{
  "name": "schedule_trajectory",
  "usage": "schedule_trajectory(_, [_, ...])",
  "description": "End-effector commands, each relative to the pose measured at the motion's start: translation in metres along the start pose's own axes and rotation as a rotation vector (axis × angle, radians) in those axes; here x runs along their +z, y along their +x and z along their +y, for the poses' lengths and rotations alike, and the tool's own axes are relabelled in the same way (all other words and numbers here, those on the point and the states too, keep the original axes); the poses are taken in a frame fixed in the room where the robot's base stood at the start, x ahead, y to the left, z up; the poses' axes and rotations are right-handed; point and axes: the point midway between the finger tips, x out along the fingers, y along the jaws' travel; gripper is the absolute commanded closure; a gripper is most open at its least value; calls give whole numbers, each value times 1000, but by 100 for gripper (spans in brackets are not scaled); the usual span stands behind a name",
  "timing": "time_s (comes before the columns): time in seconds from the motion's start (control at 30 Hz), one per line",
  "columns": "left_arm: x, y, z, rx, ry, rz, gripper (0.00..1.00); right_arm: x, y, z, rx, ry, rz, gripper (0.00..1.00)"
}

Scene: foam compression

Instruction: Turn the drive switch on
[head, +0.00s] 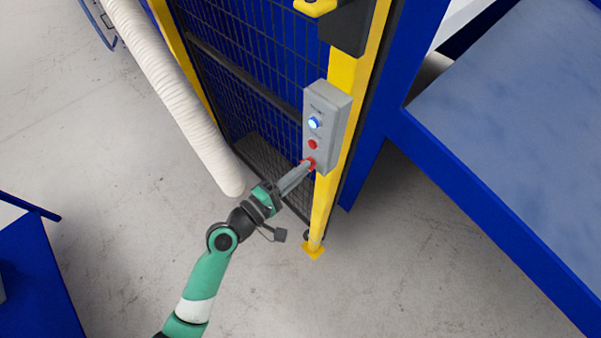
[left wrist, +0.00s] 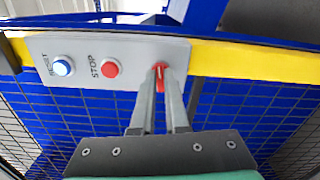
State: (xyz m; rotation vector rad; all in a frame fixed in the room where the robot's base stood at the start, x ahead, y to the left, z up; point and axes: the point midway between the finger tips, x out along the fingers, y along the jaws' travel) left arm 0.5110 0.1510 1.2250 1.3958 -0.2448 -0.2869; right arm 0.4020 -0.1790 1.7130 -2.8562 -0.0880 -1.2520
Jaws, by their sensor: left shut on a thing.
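A grey control box (head: 325,128) is mounted on a yellow post. It carries a lit blue button (head: 314,123), a red button (head: 313,144) and, lowest, a red switch (head: 309,162). In the left wrist view the red switch (left wrist: 160,77) sits between my fingertips, at the right end of the box (left wrist: 130,50). The blue button (left wrist: 62,66) and the red STOP button (left wrist: 110,69) are to its left. My left gripper (head: 305,166) is shut on the red switch, and its fingers partly hide it. My right gripper is not in view.
The yellow post (head: 320,205) stands in front of a dark mesh fence (head: 250,60) with blue behind it. A white ribbed hose (head: 175,85) hangs close to my left wrist. A blue-framed table (head: 520,110) is at right. The grey floor (head: 400,270) in front is clear.

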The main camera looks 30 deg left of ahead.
Motion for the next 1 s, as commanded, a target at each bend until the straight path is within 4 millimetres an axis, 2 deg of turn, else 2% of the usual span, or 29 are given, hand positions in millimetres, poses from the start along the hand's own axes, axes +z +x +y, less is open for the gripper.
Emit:
schedule_trajectory(0.33, [0, 0, -1, 2, 150, -1, 100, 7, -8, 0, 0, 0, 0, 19])
schedule_trajectory(0.87, [0, 0, 0, 1, 177, -1, 100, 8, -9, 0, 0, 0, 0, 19])
schedule_trajectory(0.9, [0, 0, 0, 1, 177, -1, 84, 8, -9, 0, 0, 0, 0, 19])
schedule_trajectory(1.0, [0, 0, 0, 1, 177, -1, 66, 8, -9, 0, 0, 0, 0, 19])
